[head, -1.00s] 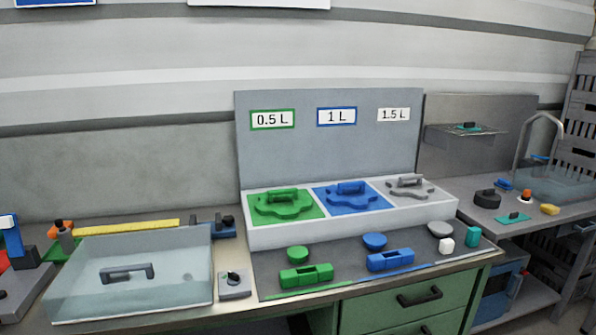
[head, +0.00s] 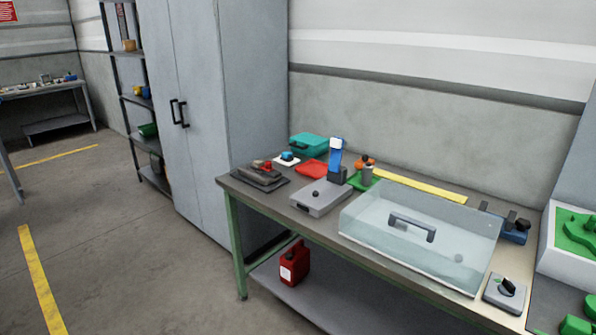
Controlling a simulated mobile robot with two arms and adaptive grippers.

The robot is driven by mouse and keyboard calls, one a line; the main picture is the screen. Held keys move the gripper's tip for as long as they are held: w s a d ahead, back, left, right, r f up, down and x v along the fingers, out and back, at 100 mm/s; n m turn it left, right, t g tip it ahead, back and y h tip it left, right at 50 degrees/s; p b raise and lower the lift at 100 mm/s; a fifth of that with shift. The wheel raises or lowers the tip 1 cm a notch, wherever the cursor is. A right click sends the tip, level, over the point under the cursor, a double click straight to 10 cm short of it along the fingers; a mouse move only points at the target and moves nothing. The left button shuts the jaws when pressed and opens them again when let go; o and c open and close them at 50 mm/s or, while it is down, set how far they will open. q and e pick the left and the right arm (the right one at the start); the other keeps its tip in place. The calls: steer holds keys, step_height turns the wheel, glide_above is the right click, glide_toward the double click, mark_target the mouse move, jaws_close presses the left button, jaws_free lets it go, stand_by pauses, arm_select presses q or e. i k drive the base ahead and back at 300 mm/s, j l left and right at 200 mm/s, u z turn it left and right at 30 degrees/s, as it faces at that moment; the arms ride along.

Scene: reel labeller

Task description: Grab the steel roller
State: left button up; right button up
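I cannot make out a steel roller for certain in the head view. A workbench (head: 395,270) with green legs runs along the wall. On it, a clear box-like cover (head: 365,235) with a dark handle (head: 412,226) stands at the right. A small pale round thing shows faintly through its front. Neither of my grippers is in view.
A teal case (head: 309,144), red tray (head: 312,169), blue-and-white upright device (head: 337,158) and yellow strip (head: 420,190) lie toward the bench's back. A red canister (head: 294,263) stands on the lower shelf. A grey cabinet (head: 200,110) is behind left. Floor at left is open.

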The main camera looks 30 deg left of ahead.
mark_target(368, 168)
steer(key=u, duration=0.55)
steer(key=i+j, duration=0.1)
steer(key=j, duration=0.4)
steer(key=i+j+z, duration=0.15)
steer(key=j+z, duration=0.3)
steer(key=j, duration=0.15)
steer(key=j+z, duration=0.45)
steer(key=j, duration=0.15)
steer(key=i, duration=0.05)
